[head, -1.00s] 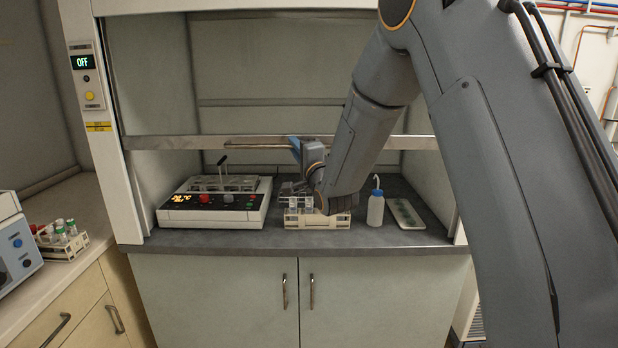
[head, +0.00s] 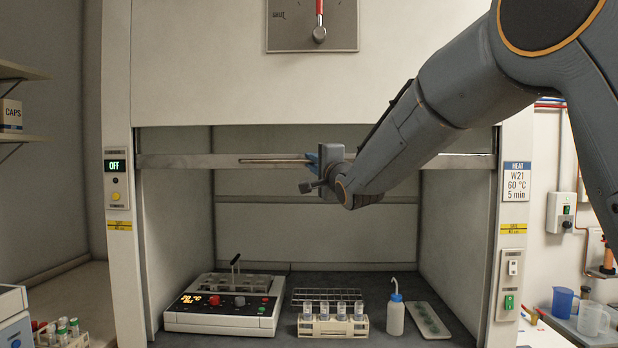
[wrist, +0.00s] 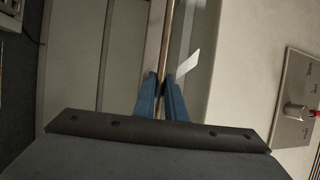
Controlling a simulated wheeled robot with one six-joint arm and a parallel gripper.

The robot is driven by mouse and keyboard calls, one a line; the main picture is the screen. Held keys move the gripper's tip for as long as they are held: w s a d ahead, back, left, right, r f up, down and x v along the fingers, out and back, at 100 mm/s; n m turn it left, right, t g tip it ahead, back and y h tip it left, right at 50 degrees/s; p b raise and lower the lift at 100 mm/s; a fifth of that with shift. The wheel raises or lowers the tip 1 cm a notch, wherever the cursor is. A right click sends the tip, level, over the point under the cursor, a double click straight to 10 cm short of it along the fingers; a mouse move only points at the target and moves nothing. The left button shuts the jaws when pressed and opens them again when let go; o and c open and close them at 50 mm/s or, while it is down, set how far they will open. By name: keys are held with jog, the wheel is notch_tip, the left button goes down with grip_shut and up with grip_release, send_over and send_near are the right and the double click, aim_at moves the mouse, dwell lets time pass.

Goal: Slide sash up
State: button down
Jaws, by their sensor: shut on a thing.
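The fume hood sash is a clear pane with a metal bottom rail (head: 215,160), crossing the hood opening in the head view, close below the white upper front. A thin horizontal handle bar (head: 270,161) runs along the rail. My gripper (head: 323,158) is at the middle of the rail, shut on the handle bar. In the wrist view, the blue fingers of my gripper (wrist: 161,92) lie on either side of the handle bar (wrist: 167,40). My wrist partly hides the fingers and the bar in the head view.
Below the sash stand a hot block unit (head: 225,312), a rack of vials (head: 333,327), a wire rack (head: 327,295), a wash bottle (head: 395,315) and a white tray (head: 428,320). A control panel reading OFF (head: 116,167) is on the left post. The space under the rail is open.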

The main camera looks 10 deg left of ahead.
jog(key=shift+r, duration=0.45)
jog(key=c, duration=1.8)
grip_release()
jog(key=shift+f, duration=0.1)
jog(key=b+v, duration=0.3)
jog(key=v, duration=0.5)
jog(key=shift+a, duration=0.1)
